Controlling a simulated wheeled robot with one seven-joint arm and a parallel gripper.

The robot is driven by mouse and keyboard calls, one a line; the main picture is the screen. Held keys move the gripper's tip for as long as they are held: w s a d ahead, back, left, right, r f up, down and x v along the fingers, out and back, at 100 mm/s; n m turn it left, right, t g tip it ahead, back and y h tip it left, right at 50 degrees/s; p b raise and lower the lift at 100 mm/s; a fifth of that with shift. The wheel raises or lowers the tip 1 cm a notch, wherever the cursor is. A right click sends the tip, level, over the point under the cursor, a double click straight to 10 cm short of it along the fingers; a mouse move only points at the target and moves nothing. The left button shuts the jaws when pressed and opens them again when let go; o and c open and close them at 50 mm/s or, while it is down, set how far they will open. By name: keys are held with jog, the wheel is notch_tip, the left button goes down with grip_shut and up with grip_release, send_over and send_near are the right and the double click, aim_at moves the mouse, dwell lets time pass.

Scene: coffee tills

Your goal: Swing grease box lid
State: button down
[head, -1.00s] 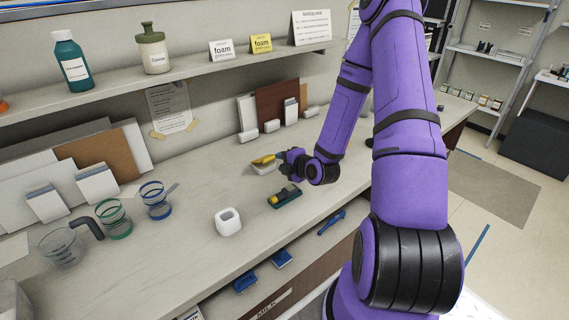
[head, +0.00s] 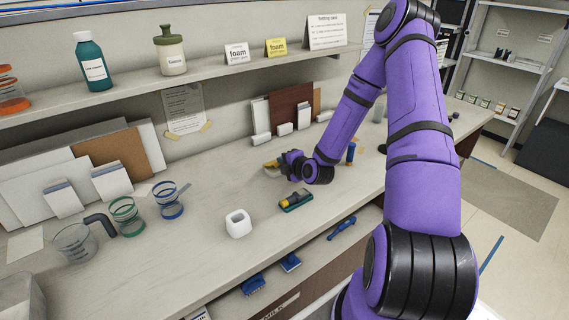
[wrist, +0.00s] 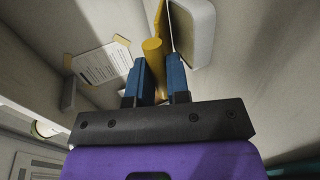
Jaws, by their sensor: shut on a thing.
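The grease box (head: 270,172) is a small pale box on the counter near the back wall, partly hidden by my gripper. In the wrist view the pale box (wrist: 196,36) is at the upper right, with the thin yellow lid (wrist: 168,28) beside it, seen edge-on. A yellow bar (wrist: 155,48), apparently the lid's handle, stands between the blue fingers of my gripper (wrist: 156,68). The fingers are closed on it. In the head view my gripper (head: 282,161) reaches the box from the right, low over the counter. The lid's exact angle is hard to tell.
A green tray with a yellow-and-dark item (head: 296,201) lies in front of the box. A white cup (head: 238,223) stands nearer. Blue-handled brushes (head: 254,284) sit below the counter edge. Boards (head: 290,107) lean on the wall behind.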

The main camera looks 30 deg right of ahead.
jog(key=shift+s+f, duration=0.2)
jog(key=shift+f, duration=0.3)
jog(key=shift+s+f, duration=0.2)
jog(key=shift+f, duration=0.25)
jog(key=c, duration=1)
grip_release()
jog(key=v, duration=1.1)
jog(key=shift+w, duration=0.1)
jog(key=shift+r, duration=0.1)
